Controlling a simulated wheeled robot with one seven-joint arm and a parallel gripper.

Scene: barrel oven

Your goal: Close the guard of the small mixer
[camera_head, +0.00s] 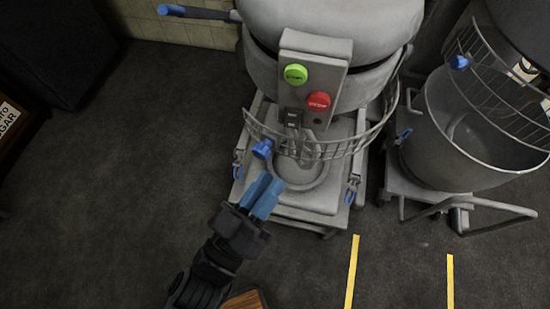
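The small mixer (335,20) stands at the top middle, grey, with a green button and a red button on its front panel. Its curved wire guard (340,148) arcs around the front below the head, above a round grey bowl (303,180). I cannot tell how far the guard stands from shut. A blue knob (262,149) sits at the guard's left front. My gripper (271,178), with two blue fingers, points up toward the knob from just below it in the picture. It appears apart from the knob. The fingers lie close together, and their gap is unclear.
A larger mixer bowl (465,135) on a wheeled frame stands close at the right, with its own wire guard (500,90). A blue-ended handle (172,10) juts out at the top left. Yellow floor lines (352,272) run at the lower right.

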